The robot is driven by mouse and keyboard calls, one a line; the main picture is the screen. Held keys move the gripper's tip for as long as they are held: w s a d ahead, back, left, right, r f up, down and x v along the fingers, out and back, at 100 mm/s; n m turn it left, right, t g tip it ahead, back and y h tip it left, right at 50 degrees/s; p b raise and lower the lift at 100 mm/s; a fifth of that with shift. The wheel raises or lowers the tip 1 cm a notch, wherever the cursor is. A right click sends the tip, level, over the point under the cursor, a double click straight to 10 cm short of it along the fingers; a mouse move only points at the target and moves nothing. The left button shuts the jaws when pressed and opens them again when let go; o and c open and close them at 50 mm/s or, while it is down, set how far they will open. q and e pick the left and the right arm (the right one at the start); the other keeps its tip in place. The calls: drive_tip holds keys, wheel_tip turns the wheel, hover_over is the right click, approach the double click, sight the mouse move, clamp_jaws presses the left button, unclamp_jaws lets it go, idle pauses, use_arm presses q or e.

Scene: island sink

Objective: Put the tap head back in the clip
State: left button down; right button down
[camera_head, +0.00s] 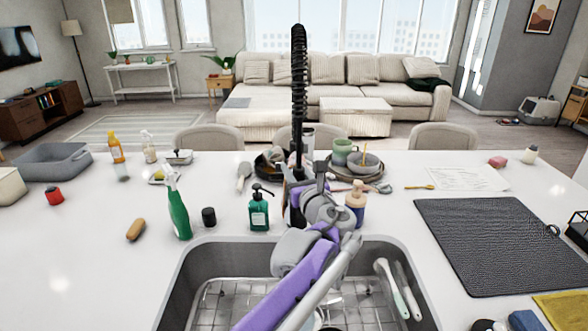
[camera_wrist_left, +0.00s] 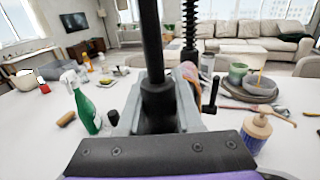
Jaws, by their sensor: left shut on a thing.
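The black tap has a tall spring coil (camera_head: 299,90) that rises behind the sink; the coil also shows in the wrist view (camera_wrist_left: 189,30). My left gripper (camera_head: 303,192) is shut on the black tap head (camera_wrist_left: 156,98), which stands about upright between the grey fingers in the wrist view. The tap head is just left of the coil there. In the head view my own gripper and wrist hide most of the tap head. A dark hooked part, perhaps the clip (camera_wrist_left: 211,97), shows right of the fingers; I cannot tell whether the head touches it. My right gripper is not in view.
The grey sink (camera_head: 187,285) lies in front, with brushes (camera_head: 392,288) inside at right. A green pump bottle (camera_head: 259,210) and an amber pump bottle (camera_head: 356,204) flank the tap. A green spray bottle (camera_head: 178,212) stands left. Stacked dishes (camera_head: 355,170) sit behind.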

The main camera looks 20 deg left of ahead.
use_arm(q)
drive_tip(key=shift+f, duration=0.2)
drive_tip(key=shift+f, duration=0.1)
drive_tip(key=c, duration=0.6)
unclamp_jaws()
drive_tip(key=v, duration=0.3)
drive_tip(key=b+v, duration=0.1)
drive_tip(key=v, duration=0.7)
drive_tip(key=shift+a+r+b, duration=0.15)
drive_tip(key=shift+r+b, duration=0.15)
drive_tip(key=shift+r, duration=0.1)
